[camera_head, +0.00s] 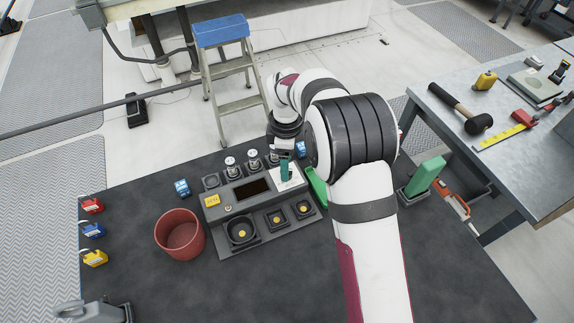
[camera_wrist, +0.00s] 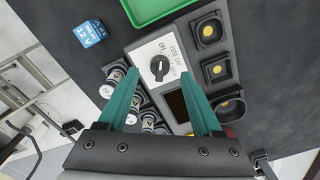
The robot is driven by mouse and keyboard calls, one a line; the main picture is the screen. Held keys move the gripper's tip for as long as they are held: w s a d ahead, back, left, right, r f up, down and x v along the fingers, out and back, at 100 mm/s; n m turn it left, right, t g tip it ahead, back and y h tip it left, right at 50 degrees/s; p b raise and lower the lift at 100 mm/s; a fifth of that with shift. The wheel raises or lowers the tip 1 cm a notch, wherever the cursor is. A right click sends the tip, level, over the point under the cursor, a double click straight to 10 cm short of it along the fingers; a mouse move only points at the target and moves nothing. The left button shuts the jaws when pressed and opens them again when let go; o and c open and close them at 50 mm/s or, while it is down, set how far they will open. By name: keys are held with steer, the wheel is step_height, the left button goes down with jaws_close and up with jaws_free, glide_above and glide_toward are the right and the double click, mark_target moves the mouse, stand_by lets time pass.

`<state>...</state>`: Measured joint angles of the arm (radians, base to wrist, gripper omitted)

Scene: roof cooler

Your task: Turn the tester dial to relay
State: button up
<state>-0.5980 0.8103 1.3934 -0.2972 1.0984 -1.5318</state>
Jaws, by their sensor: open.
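The tester (camera_head: 256,206) is a grey box on the dark table, with a dark screen and a white dial plate at its right end. In the wrist view the black dial (camera_wrist: 159,67) sits on the white plate (camera_wrist: 171,39), which carries the words OFF and FUSE; other lettering is too small to read. Which label the dial points at I cannot tell. My gripper (camera_wrist: 158,75) is open, its teal fingers on either side of the dial in the picture. In the head view my gripper (camera_head: 285,171) is over the plate and hides the dial; contact cannot be told.
Relay sockets (camera_head: 241,232) line the tester's front; several cylindrical parts (camera_head: 253,160) stand behind it. A red bin (camera_head: 180,236) is left of it, a green tray (camera_head: 316,187) close on its right. A blue 12 V relay box (camera_wrist: 90,33) lies nearby.

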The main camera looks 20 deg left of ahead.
steer(key=shift+f, duration=1.45)
jaws_close()
